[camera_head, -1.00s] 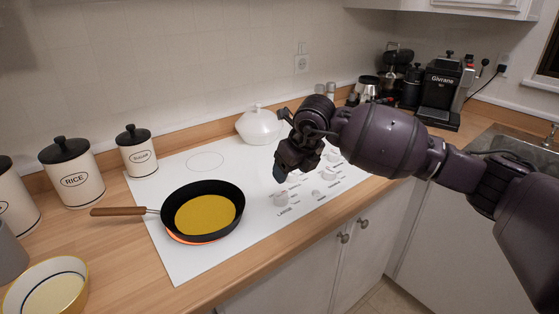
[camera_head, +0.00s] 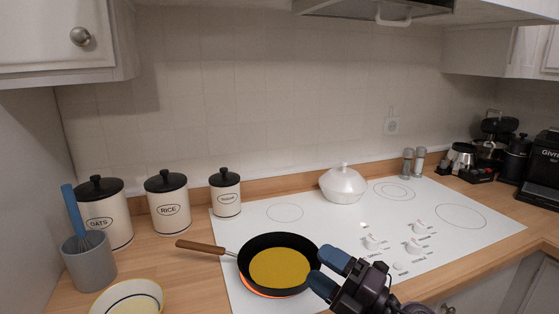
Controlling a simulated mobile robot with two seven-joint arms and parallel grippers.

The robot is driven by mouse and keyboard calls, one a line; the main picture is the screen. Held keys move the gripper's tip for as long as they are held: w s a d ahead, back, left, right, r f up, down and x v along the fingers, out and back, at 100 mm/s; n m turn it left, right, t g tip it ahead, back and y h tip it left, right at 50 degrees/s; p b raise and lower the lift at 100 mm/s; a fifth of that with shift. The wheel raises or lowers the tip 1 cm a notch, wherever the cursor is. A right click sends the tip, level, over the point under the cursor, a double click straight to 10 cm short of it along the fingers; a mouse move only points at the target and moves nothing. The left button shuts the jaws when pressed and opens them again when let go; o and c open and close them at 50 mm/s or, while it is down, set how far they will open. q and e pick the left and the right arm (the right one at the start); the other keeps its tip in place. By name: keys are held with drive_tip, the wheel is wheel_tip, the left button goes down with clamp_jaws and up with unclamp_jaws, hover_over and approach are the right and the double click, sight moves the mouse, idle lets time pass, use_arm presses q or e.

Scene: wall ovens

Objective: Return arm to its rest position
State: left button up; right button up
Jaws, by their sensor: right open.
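My right gripper (camera_head: 329,273) shows at the bottom, right of the middle, with two blue-tipped fingers spread apart and nothing between them. Its fingertips appear close to the right rim of the black frying pan (camera_head: 247,264); I cannot tell whether they touch it. The pan stands on a glowing burner of the white cooktop (camera_head: 330,229), with a yellow layer (camera_head: 280,268) inside and its wooden handle pointing left. My left gripper is not in view.
A white lidded pot (camera_head: 342,186) stands at the back of the cooktop. Canisters (camera_head: 168,205), a grey utensil cup (camera_head: 89,265) and a bowl (camera_head: 128,298) are at left. A range hood (camera_head: 375,8) hangs above. Coffee equipment (camera_head: 489,150) is at right.

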drive_tip(key=s+d+f+m+t+h, duration=0.1)
drive_tip(key=s+d+f+m+h, duration=0.3)
drive_tip(key=d+f+m+h, duration=0.5)
drive_tip(key=s+d+f+m+t+h, duration=0.2)
drive_tip(key=s+d+f+m+h, duration=0.2)
drive_tip(key=d+m+h, duration=0.85)
drive_tip(key=s+a+f+m+g+y, duration=0.15)
drive_tip(key=s+f+m+g, duration=0.35)
drive_tip(key=s, duration=0.6)
drive_tip(key=s+f+m+g+y, duration=0.25)
drive_tip(key=s+f+g, duration=0.4)
drive_tip(key=s, duration=0.45)
drive_tip(key=w+f+t, duration=0.7)
drive_tip(key=w+f, duration=0.1)
drive_tip(key=f, duration=0.1)
drive_tip(key=shift+a+n, duration=0.25)
drive_tip(key=shift+n, duration=0.05)
